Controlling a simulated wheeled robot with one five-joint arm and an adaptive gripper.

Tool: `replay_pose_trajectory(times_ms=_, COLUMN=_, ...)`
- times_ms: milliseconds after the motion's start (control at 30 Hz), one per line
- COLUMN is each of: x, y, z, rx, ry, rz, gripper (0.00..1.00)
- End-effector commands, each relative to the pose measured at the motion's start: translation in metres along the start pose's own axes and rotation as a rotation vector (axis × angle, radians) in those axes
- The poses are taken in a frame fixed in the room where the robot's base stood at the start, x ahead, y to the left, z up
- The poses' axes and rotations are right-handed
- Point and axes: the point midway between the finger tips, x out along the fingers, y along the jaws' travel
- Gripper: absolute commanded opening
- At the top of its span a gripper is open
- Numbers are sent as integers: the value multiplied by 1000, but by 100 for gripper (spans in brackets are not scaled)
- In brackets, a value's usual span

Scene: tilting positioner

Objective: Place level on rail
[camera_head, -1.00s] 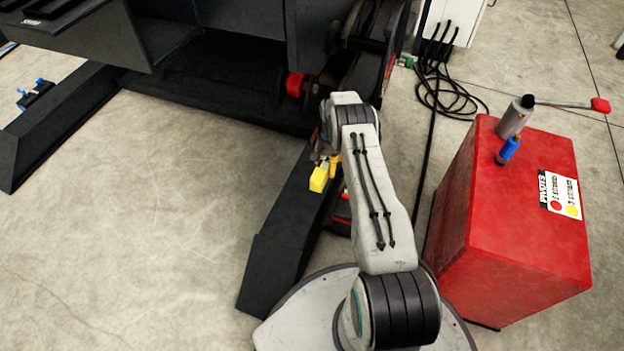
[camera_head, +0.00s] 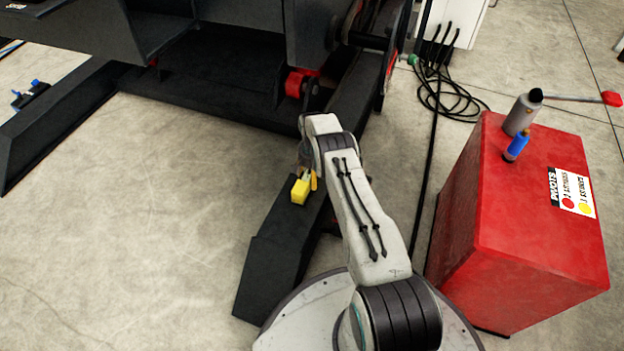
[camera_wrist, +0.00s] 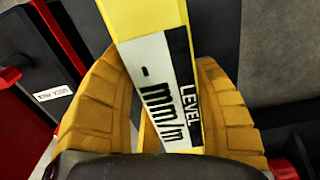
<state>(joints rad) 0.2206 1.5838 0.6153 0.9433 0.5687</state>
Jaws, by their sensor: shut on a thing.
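A yellow level (camera_head: 299,191) with a black-and-white label reading "LEVEL" and "mm/m" is held in my gripper (camera_head: 307,180). In the wrist view the level (camera_wrist: 160,70) stands lengthwise between the yellow ribbed fingers of my gripper (camera_wrist: 165,118), which are shut on it. In the head view the level appears over the dark rail (camera_head: 272,258), a thick beam running from the machine towards the lower left. I cannot tell whether the level touches the rail. My arm hides part of the rail.
A black cable (camera_head: 425,170) lies on the floor between. The dark machine frame (camera_head: 225,85) is behind.

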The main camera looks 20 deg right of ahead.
Motion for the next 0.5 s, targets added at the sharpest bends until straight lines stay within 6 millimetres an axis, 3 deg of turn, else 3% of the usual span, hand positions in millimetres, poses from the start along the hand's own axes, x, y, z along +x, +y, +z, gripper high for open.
replay_pose_trajectory(times_ms=467, x=7, y=0, z=-1, rx=0, ry=2, rz=-2, gripper=18)
replay_pose_trajectory(times_ms=500, x=8, y=0, z=0, rx=0, ry=0, rz=0, gripper=57)
